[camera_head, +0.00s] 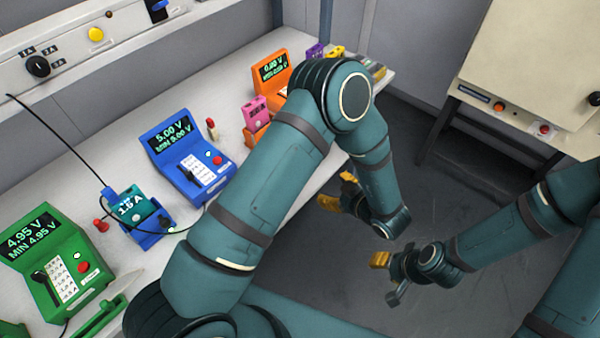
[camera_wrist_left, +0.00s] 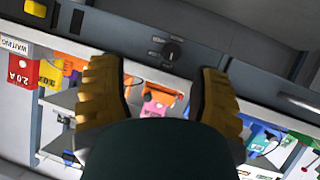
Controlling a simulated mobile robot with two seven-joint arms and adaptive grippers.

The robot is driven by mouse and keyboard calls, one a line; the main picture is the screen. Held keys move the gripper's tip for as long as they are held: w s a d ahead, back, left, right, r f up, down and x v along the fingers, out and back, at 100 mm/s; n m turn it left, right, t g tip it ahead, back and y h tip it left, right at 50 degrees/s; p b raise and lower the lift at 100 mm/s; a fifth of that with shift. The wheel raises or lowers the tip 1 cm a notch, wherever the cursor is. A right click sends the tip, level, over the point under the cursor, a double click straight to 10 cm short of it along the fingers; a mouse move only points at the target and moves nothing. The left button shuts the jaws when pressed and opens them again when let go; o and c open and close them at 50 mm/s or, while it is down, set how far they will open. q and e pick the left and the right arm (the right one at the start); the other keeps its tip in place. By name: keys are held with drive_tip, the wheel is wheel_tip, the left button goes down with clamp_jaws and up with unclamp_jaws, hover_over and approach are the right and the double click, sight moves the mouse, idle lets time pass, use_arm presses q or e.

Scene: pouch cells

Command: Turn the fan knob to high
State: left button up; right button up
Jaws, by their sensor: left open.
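A dark knob (camera_wrist_left: 172,50) with small light labels sits on a dark panel in the left wrist view. The labels are too small to read, so I cannot confirm that it is the fan knob. My left gripper shows its two ribbed yellow fingers (camera_wrist_left: 158,70), spread apart, with the knob in the gap between their tips and beyond them. Nothing is held. In the head view the left gripper (camera_head: 340,191) hangs over the floor, partly hidden by its wrist. My right gripper (camera_head: 387,277) is lower right of it, fingers apart and empty.
A white bench (camera_head: 105,170) on the left carries green, blue and orange meters (camera_head: 271,67). A black 1A-2A-3A knob (camera_head: 38,66) and a yellow button (camera_head: 96,34) are on the rail above. A cream cabinet (camera_head: 530,60) stands right. Grey floor between is clear.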

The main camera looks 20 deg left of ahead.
use_arm(q)
drive_tip(key=w+a+f+n+g+y+b, duration=0.1)
drive_tip(key=w+a+f+b, duration=0.1)
drive_tip(key=a, duration=0.9)
drive_tip(key=shift+w+f+y, duration=0.4)
drive_tip(key=shift+w+f, duration=0.2)
drive_tip(key=shift+f, duration=0.15)
drive_tip(key=shift+a, duration=0.1)
clamp_jaws()
